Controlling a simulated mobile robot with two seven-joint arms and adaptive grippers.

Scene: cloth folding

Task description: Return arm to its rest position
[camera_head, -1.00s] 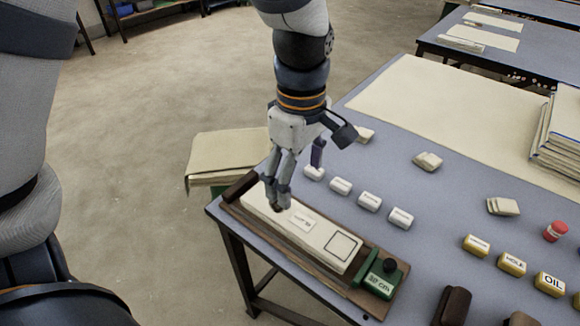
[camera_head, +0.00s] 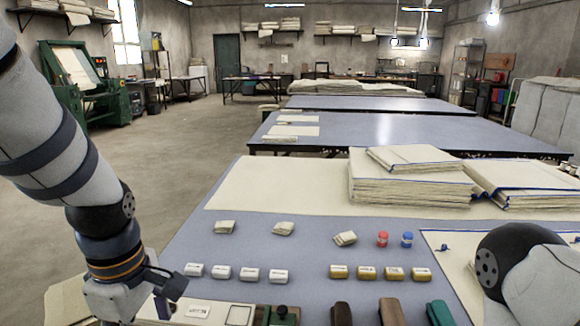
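My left arm (camera_head: 60,150) comes in from the left and hangs down over the near left corner of the table. The body of my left gripper (camera_head: 115,300) shows at the bottom edge, beside the left end of a white board with a small label (camera_head: 198,311).
The blue-grey table (camera_head: 310,250) bears a cream cloth (camera_head: 270,185), stacked folded cloths (camera_head: 410,185), white blocks (camera_head: 250,275), yellow blocks (camera_head: 365,272), a red jar (camera_head: 382,239) and a blue jar (camera_head: 407,240). Dark brown and green handles stand along the front. Open floor (camera_head: 130,160) lies left.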

